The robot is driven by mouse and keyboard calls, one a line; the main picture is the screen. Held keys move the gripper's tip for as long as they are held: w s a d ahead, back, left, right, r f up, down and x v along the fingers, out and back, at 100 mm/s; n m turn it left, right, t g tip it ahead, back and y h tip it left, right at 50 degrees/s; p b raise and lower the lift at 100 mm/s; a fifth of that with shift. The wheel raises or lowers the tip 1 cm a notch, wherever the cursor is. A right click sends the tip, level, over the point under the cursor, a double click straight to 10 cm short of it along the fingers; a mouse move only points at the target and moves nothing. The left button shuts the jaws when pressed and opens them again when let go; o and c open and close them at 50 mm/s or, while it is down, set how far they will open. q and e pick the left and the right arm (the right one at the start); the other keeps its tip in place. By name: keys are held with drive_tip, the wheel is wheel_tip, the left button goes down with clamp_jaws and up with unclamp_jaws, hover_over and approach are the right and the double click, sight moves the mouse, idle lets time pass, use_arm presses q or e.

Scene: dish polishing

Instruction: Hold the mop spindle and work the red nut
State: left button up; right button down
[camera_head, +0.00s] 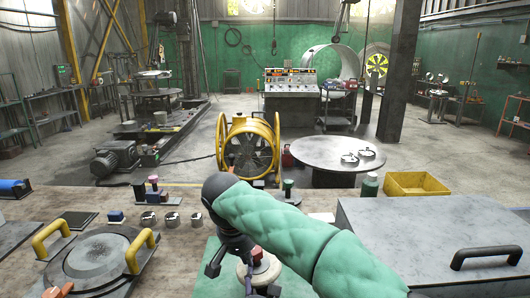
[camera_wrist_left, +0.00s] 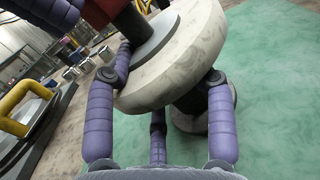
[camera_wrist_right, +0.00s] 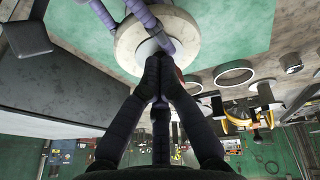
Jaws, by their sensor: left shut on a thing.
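The mop, a cream disc with a grey hub, stands over the green mat and shows in the head view (camera_head: 262,271), the left wrist view (camera_wrist_left: 190,65) and the right wrist view (camera_wrist_right: 186,38). My left gripper (camera_wrist_left: 170,70) has purple padded fingers shut around the dark spindle, close against the disc. A red part (camera_wrist_left: 98,12), probably the nut, shows above the hub; red also shows behind my right fingers. My right gripper (camera_wrist_right: 157,62) has dark fingers drawn together at the tips over the hub. Whether anything is between them is hidden.
The bench holds a round grey plate with yellow handles (camera_head: 95,255) at left, several small metal cups (camera_head: 172,220), and a grey lidded box (camera_head: 430,235) at right. A yellow bin (camera_head: 415,185) stands at the back right. My green-sleeved right arm covers the bench's middle.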

idle(0.5)
drive_tip(key=shift+s+a+r, duration=0.1)
drive_tip(key=shift+s, duration=0.15)
drive_tip(key=v, duration=0.2)
drive_tip(key=w+v, duration=0.1)
drive_tip(key=v, duration=0.2)
drive_tip(key=shift+w+r, duration=0.1)
drive_tip(key=shift+r, duration=0.4)
drive_tip(key=shift+w+d+f, duration=0.1)
drive_tip(key=shift+d+f, duration=0.6)
drive_tip(key=shift+f, duration=0.2)
drive_tip(key=shift+w+d+f, duration=0.1)
drive_tip(key=shift+d+f, duration=0.55)
drive_tip(key=shift+f, duration=0.25)
drive_tip(key=shift+w+d+f, duration=0.1)
drive_tip(key=shift+d+f, duration=0.6)
drive_tip(key=shift+f, duration=0.2)
drive_tip(key=shift+w+a, duration=0.15)
drive_tip(key=shift+w, duration=0.1)
